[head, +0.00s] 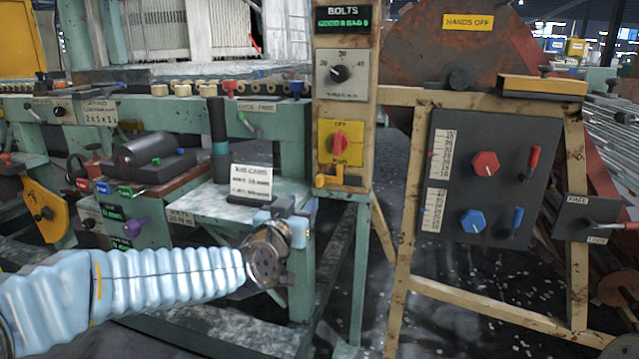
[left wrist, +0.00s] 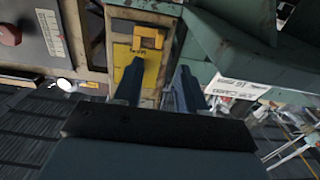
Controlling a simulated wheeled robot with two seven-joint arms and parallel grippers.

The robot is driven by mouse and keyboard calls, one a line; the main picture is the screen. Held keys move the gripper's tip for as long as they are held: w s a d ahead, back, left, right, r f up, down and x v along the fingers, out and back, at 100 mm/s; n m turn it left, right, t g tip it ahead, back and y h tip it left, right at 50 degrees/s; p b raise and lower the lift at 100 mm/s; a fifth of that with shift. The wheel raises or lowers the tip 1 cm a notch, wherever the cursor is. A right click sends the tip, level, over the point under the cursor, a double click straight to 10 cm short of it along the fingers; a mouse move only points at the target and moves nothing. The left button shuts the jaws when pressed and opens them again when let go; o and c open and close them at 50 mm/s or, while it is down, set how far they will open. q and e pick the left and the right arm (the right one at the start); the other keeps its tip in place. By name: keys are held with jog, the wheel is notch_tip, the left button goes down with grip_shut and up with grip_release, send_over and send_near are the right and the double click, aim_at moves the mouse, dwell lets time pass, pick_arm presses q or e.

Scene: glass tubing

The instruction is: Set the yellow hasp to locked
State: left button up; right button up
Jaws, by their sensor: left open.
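The yellow hasp (head: 320,180) is a small bracket low on the cream control post, just under the yellow plate with the red knob (head: 339,143). In the left wrist view the yellow hasp (left wrist: 151,41) shows as a bracket beyond my fingers. Whether it is locked I cannot tell. My left gripper (head: 288,207) is below and left of the hasp in the head view, apart from it. In the left wrist view its two blue fingers (left wrist: 158,80) are spread with nothing between them. My right gripper is in neither view.
A green bench with a white label card (head: 251,181) stands left of the post. A dark panel with a red knob (head: 486,163) and a blue knob (head: 473,221) is to the right. Above the hasp is a grey dial (head: 341,74). Open space lies right of the post.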

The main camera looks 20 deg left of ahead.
aim_at(318, 183)
pick_arm(q)
jog(key=w, duration=1.1)
jog(key=shift+w+d+b, duration=0.2)
jog(key=shift+w+b, duration=0.1)
jog(key=shift+w, duration=0.05)
grip_shut()
